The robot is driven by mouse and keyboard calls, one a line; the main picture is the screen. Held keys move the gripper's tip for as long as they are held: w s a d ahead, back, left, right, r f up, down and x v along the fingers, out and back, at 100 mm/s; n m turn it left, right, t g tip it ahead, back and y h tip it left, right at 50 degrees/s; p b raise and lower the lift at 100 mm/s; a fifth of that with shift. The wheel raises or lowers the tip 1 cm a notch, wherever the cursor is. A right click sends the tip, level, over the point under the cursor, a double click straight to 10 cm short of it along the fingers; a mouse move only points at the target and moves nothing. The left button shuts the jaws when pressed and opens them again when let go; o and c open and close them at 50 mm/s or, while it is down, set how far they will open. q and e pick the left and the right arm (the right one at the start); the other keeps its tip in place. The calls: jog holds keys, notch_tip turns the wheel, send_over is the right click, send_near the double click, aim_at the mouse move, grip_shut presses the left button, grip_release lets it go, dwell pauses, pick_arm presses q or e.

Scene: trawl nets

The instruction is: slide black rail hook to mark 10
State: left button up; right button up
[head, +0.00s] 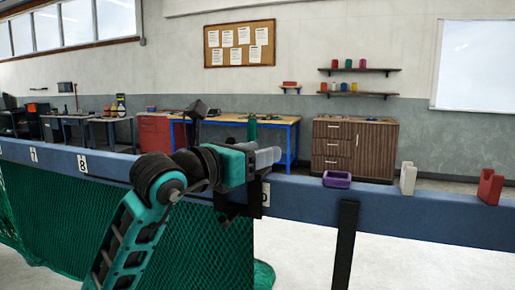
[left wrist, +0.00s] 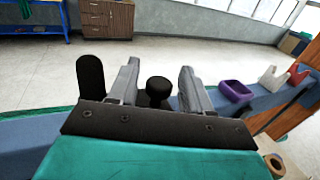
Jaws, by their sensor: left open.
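The blue rail (head: 300,192) runs across the head view with a green net (head: 60,210) hanging from it. White plates on it read 7 (head: 34,155) and 8 (head: 83,164). A partly covered plate showing a 0 (head: 266,194) is beside the black rail hook (head: 237,203), which sits on the rail under my left gripper (head: 268,157). In the left wrist view, a black round knob (left wrist: 158,91) stands between the two grey fingers of the open gripper, with gaps on both sides. My left arm hides the rail around mark 9. My right gripper is not in view.
A purple open box (head: 337,180), a white holder (head: 408,178) and a red holder (head: 490,186) stand on the rail to the right. A black post (head: 345,240) stands below the rail. Workbenches (head: 270,120) and a wooden cabinet (head: 354,147) are farther back.

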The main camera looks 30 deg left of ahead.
pick_arm(q)
jog(key=shift+w, duration=0.1)
jog(key=shift+c, duration=0.5)
grip_shut()
